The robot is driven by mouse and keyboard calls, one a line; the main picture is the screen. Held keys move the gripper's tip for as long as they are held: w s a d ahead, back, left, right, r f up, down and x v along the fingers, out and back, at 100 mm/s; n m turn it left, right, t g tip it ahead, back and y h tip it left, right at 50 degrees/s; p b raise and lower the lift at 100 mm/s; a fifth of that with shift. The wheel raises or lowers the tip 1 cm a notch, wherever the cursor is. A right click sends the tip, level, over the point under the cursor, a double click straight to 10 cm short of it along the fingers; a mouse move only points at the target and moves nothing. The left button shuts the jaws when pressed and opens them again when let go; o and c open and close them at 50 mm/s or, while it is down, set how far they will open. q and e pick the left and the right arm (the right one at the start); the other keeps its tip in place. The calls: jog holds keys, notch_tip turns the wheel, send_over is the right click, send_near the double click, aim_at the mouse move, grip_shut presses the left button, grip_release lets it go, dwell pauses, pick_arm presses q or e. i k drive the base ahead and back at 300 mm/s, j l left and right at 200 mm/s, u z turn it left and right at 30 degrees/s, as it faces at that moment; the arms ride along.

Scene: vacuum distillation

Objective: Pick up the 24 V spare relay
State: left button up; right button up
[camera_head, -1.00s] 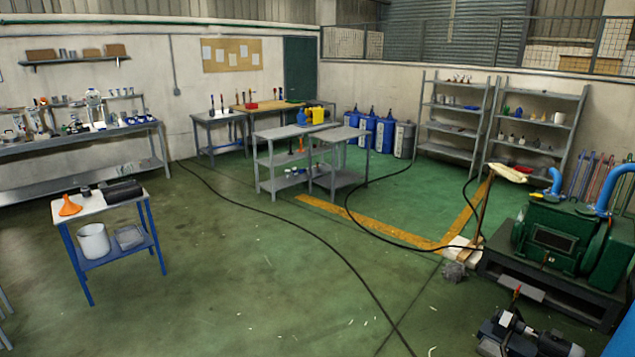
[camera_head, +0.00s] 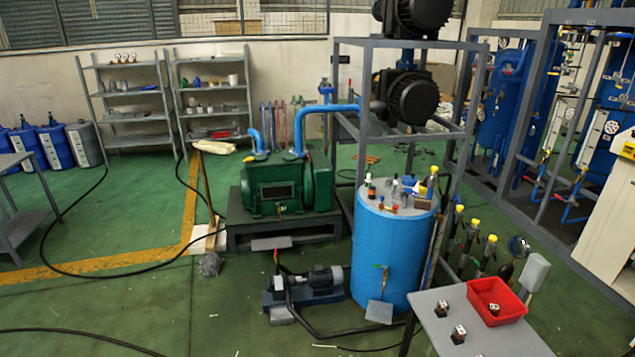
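Two small dark, block-like parts with pale tops, which look like relays, stand on a grey table (camera_head: 490,343) at the lower right. One relay-like part (camera_head: 441,309) is near the table's left edge, and another (camera_head: 458,334) is closer to me. A third similar part (camera_head: 493,309) lies in a red tray (camera_head: 509,297) on the same table. Their markings are too small to read, so I cannot tell which is the 24 V spare. Neither of my grippers shows in the view.
A blue drum (camera_head: 382,250) with small items on top stands behind the table. A pump with a motor (camera_head: 310,283) lies on the floor left of it, near a green machine (camera_head: 285,185). A black cable (camera_head: 75,333) crosses the floor. Open green floor (camera_head: 150,310) lies at the left.

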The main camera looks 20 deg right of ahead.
aim_at(442, 308)
jog(key=i+z, duration=0.45)
jog(key=i, duration=0.8)
jog(key=i+u, duration=0.25)
jog(key=u, duration=0.15)
jog(key=i+l+u, duration=0.2)
jog(key=u, duration=0.2)
jog(key=l+u, duration=0.1)
jog(key=u, duration=0.45)
jog(key=i+l+u, duration=0.15)
jog(key=u, duration=0.45)
jog(key=l+u, duration=0.1)
jog(key=u, duration=0.45)
jog(key=l+u, duration=0.15)
jog(key=u, duration=0.45)
jog(key=l+u, duration=0.15)
jog(key=u, duration=0.4)
jog(key=l+u, duration=0.1)
jog(key=u, duration=0.45)
jog(key=k+u, duration=0.15)
jog(key=u, duration=0.45)
jog(key=l+u, duration=0.1)
jog(key=u, duration=0.45)
jog(key=k, duration=0.05)
